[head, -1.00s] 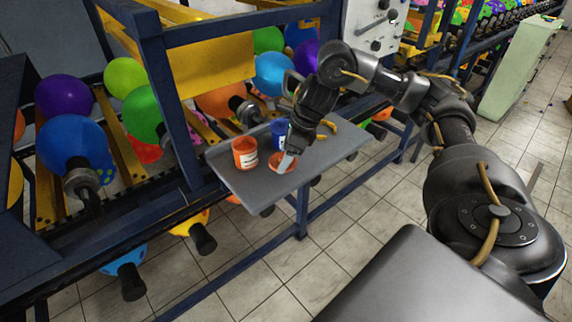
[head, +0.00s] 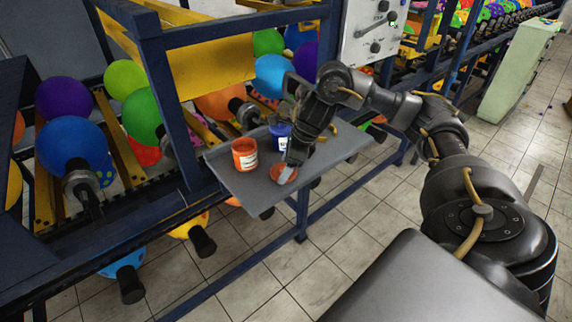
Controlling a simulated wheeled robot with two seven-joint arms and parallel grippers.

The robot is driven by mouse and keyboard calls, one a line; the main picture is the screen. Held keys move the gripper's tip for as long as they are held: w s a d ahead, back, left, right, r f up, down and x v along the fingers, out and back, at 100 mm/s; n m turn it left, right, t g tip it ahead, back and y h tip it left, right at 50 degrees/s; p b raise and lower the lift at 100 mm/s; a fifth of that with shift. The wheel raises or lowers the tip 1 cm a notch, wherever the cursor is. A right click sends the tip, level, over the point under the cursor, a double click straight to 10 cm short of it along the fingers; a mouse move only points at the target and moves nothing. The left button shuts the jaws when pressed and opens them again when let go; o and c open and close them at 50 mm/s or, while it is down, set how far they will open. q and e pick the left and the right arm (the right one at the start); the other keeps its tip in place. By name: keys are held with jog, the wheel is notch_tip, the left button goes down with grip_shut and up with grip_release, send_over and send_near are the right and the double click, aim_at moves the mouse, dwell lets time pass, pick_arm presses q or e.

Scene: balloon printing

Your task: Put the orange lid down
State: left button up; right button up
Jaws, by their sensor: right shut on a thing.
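The orange lid (head: 283,174) is a flat, round disc at the grey shelf's (head: 252,193) front part. My right gripper (head: 290,168) points down over the shelf and is shut on the lid, which lies flat at or just above the surface; I cannot tell if it touches. The open orange jar (head: 245,154) stands upright to the left of the lid. The blue jar (head: 279,131) stands behind, partly hidden by my right gripper. My left gripper is not in view.
Racks with coloured balloons (head: 72,145) on dark nozzles stand at left and behind. A blue frame post (head: 165,90) rises left of the shelf. The shelf's right part (head: 335,152) is mostly clear.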

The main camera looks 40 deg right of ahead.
jog(key=o, duration=0.9)
jog(key=shift+f, duration=0.1)
jog(key=shift+o, duration=0.2)
jog(key=shift+r+p, duration=0.3)
jog(key=shift+r, duration=0.1)
jog(key=p+v, duration=0.2)
jog(key=v, duration=0.9)
jog(key=shift+r+p, duration=0.3)
jog(key=shift+p, duration=0.1)
jog(key=shift+d, duration=0.1)
